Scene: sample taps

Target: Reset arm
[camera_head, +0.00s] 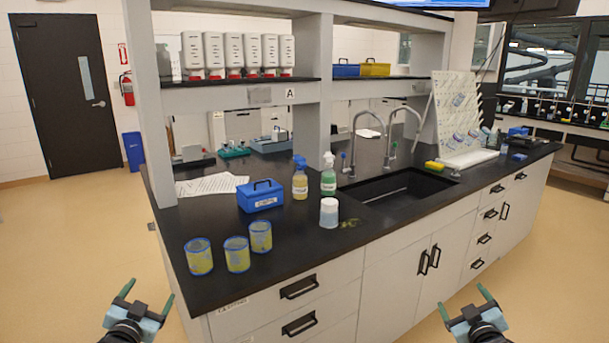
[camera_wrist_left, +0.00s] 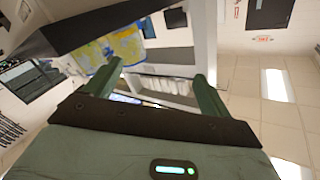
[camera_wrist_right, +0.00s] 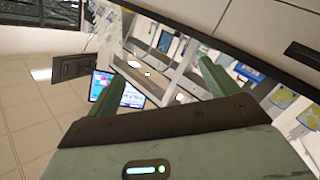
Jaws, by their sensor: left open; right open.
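My left gripper (camera_head: 143,300) is open and empty at the lower left of the head view, in front of the black-topped bench (camera_head: 330,232) and below its top. Its two green fingers stand apart in the left wrist view (camera_wrist_left: 155,88). My right gripper (camera_head: 462,305) is open and empty at the lower right of the head view, in front of the bench's drawers and clear of them. Its spread fingers also show in the right wrist view (camera_wrist_right: 158,88). Two faucets (camera_head: 362,135) stand behind a black sink (camera_head: 400,188) in the bench.
Several yellow-and-blue cups (camera_head: 237,254) stand near the bench's left front edge. A white drying rack (camera_head: 462,115) stands right. The floor (camera_head: 65,255) is clear.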

